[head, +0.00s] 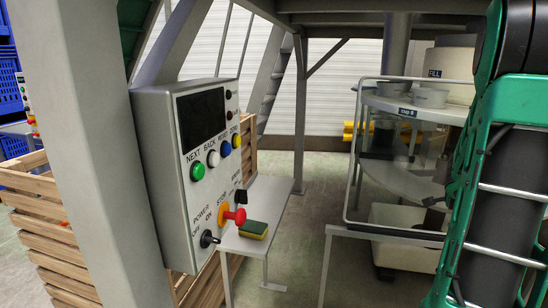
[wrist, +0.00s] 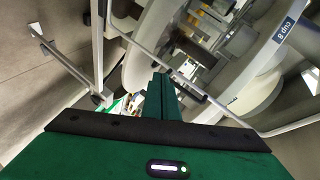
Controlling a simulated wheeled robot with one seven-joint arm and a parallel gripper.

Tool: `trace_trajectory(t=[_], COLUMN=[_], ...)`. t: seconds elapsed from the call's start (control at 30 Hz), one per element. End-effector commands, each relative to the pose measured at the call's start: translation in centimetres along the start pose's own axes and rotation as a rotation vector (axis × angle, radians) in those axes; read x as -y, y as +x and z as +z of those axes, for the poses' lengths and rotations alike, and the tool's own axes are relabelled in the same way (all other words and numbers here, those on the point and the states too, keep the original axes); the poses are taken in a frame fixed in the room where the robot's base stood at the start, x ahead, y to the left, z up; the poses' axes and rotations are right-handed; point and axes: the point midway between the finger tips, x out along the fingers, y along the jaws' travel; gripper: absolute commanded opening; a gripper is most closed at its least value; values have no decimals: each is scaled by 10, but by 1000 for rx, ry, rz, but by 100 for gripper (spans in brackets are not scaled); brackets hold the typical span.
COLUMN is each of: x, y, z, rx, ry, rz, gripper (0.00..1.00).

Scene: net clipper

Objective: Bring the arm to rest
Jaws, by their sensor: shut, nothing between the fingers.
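My gripper (wrist: 161,82) shows in the wrist view with its two dark green fingers together and nothing between them. The fingers point towards the white round carousel (wrist: 262,75), which carries a label reading "cup 8". In the head view my green arm fills the right edge, in front of part of the carousel (head: 425,113). My gripper itself cannot be made out in the head view. The wrist view is tilted, and I cannot tell how far the fingers are from the carousel or its frame.
A grey control box (head: 160,150) with a dark screen, coloured buttons and a red knob (head: 236,215) is at left. A yellow-green sponge (head: 253,229) lies on a small shelf (head: 275,205). A metal rail frame (head: 350,150) stands before the carousel. Some floor between is clear.

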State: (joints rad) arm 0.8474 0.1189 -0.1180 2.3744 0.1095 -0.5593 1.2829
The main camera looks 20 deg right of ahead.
Motion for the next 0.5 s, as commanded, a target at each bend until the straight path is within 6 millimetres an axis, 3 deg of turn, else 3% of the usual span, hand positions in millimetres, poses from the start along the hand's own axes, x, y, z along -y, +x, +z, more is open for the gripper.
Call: trace_trajectory(t=[0.03, 0.2, 0.37, 0.5], x=[-1, -26, -56, -87], y=[-16, -73, -141, -208], z=[18, 68, 105, 127], rx=[45, 223, 432, 649], ry=[-78, -364, -641, -885], rz=[46, 211, 329, 399], gripper=[0, 0, 0, 0])
